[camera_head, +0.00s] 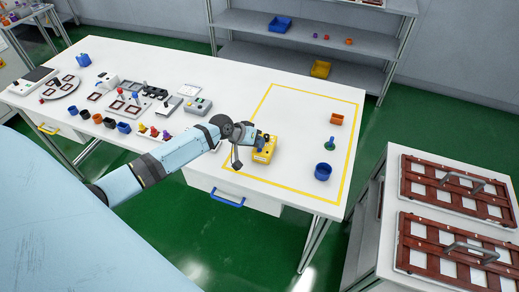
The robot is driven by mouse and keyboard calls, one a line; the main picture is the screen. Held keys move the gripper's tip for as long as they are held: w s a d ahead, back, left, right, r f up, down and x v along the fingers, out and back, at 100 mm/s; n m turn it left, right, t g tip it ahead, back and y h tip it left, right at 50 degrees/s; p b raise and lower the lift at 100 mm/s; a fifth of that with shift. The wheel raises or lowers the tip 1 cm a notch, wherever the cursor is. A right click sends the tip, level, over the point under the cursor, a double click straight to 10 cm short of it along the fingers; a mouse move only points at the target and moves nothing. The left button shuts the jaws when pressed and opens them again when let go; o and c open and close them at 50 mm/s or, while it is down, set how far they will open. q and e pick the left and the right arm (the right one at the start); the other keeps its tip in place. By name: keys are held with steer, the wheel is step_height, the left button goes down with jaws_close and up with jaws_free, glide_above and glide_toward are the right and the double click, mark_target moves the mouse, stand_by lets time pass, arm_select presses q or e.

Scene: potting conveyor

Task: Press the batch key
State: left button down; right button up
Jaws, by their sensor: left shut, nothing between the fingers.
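My left arm reaches across the white table, and my left gripper (261,139) is shut over a small yellow box (265,154). Its fingertips are at or just above the box top. Whether they touch it cannot be told, and part of the top is hidden behind the gripper. I cannot make out a key on the box. A grey box (198,106) with small coloured spots on top stands farther left. Which of these bears the batch key is too small to read. My right gripper is not in view.
Several small parts and fixtures crowd the left half. A cart (372,230) with brown-framed panels stands at right.

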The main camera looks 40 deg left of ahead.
arm_select(q)
steer(key=shift+f, duration=0.4)
stand_by(0.4)
stand_by(0.4)
steer(key=shift+r+p, duration=0.65)
steer(key=shift+r, duration=0.15)
step_height(320, 180, up, 3)
steer(key=p, duration=0.2)
steer(key=shift+p, duration=0.35)
steer(key=shift+r+p, duration=0.45)
steer(key=shift+r, duration=0.6)
